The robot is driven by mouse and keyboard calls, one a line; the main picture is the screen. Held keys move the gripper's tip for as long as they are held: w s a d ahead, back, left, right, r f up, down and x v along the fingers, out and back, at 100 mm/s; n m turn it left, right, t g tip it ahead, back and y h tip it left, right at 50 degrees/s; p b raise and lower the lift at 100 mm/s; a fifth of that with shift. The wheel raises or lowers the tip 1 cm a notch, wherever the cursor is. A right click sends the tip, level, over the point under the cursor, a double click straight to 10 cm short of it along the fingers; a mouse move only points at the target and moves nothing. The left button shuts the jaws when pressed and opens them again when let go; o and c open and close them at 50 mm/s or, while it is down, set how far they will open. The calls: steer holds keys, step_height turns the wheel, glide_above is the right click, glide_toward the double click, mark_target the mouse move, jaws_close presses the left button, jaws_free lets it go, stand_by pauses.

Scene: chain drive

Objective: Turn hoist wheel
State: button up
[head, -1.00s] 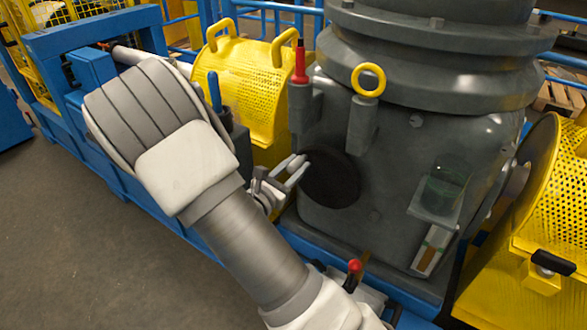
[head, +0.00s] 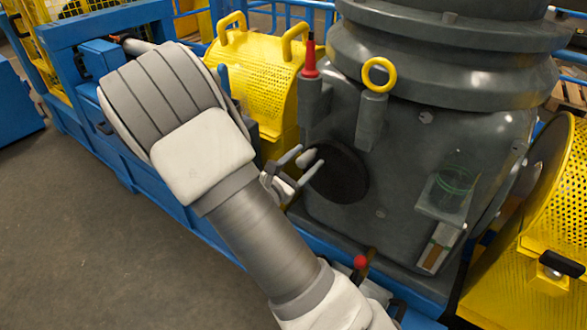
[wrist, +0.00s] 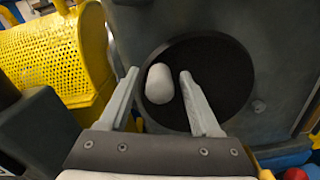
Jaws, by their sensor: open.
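The hoist wheel is a dark round disc (head: 343,178) on the front of the grey machine housing. My gripper (head: 310,156) is open at the wheel's left edge. A gap shows beside the right finger; contact at the left one is unclear.
A yellow perforated guard (head: 262,85) with two handles stands left of the housing. A yellow ring (head: 380,74) and a red-topped pin (head: 310,62) stick up above the wheel. A red-knobbed lever (head: 360,263) stands below. Open floor (head: 80,240) lies at left.

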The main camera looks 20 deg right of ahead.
steer(key=p+v, duration=0.2)
steer(key=v, duration=1.5)
steer(key=shift+p, duration=0.35)
steer(key=shift+s, duration=0.1)
